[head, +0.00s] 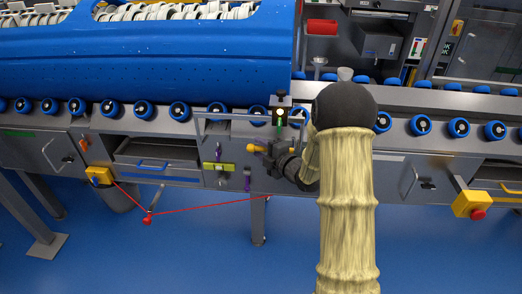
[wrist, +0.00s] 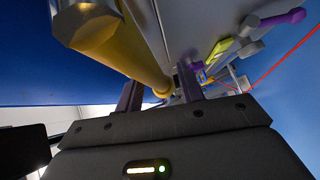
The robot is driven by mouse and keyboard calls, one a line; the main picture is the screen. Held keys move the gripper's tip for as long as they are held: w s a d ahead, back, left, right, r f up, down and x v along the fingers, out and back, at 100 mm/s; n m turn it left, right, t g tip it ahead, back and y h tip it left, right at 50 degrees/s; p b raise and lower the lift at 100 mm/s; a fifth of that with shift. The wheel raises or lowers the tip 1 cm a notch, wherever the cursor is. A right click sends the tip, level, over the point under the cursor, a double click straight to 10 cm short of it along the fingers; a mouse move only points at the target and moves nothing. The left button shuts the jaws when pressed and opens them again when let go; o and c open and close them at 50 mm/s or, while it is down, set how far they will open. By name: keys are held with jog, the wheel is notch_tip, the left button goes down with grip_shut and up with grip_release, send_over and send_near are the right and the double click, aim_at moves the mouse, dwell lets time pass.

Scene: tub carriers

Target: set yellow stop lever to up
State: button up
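The yellow stop lever (head: 256,148) shows on the front of the grey carrier machine, just left of my gripper. In the wrist view the lever (wrist: 140,62) is large and close, a yellow bar with a faceted end at upper left. My gripper (head: 274,152) is at the machine front, partly hidden behind my arm in the head view. In the wrist view its two dark fingers (wrist: 160,90) stand apart, with the yellow bar running between them. I cannot tell whether either finger touches it. The lever's mount is mostly hidden.
A yellow-green lever (head: 218,167) and purple handles (head: 247,180) are left of the gripper. A red cord (head: 205,208) hangs below, from a yellow box (head: 100,175). A rail (head: 230,117) and post (head: 279,118) stand above. Blue floor (head: 200,260) below is clear.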

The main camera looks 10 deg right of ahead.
grip_shut()
jog(key=shift+f, duration=0.15)
dwell(0.4)
